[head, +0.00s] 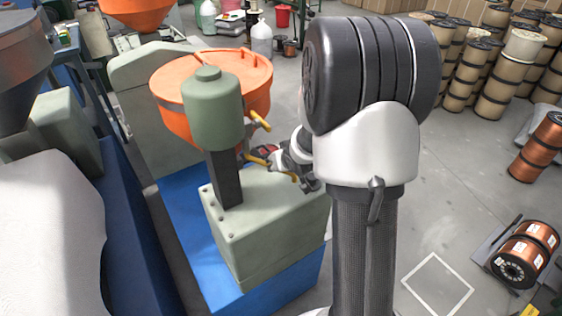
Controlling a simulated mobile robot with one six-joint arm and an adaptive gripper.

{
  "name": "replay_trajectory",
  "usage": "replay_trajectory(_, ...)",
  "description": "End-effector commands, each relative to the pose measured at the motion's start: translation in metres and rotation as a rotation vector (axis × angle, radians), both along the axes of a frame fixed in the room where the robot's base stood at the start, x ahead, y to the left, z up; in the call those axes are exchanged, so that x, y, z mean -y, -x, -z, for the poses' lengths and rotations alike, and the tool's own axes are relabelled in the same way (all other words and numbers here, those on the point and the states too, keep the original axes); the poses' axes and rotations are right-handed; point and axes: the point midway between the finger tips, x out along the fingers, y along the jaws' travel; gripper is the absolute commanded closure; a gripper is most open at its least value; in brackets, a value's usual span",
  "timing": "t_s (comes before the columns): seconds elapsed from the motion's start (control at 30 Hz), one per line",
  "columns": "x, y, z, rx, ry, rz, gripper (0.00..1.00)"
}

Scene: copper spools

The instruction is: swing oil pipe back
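A green-grey machine (270,215) stands on a blue base, with a dark post and a green cylinder (213,112) on top. Behind the post is a round orange hopper (256,85). Two short yellow pipe-like parts show on its near right side, an upper one (259,122) and a lower one (258,161). I cannot tell which of them is the oil pipe. My gripper (279,168) is at the right of the lower yellow part, just above the machine's top. It is small and partly hidden, so its fingers and any contact are unclear.
Another machine with a grey hopper (22,65) stands close on the left. Copper spools (525,252) lie on a rack at the lower right. Stacked spools (490,90) stand at the back right. The grey floor between is mostly clear.

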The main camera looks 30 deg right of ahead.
Motion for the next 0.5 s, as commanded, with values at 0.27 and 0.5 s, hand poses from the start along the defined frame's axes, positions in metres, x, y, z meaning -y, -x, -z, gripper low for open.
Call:
replay_trajectory(0.27, -0.002, 0.011, -0.015, 0.004, 0.002, 0.001, 0.57)
replay_trajectory(0.5, -0.013, 0.045, -0.050, 0.005, 0.004, -0.001, 0.57)
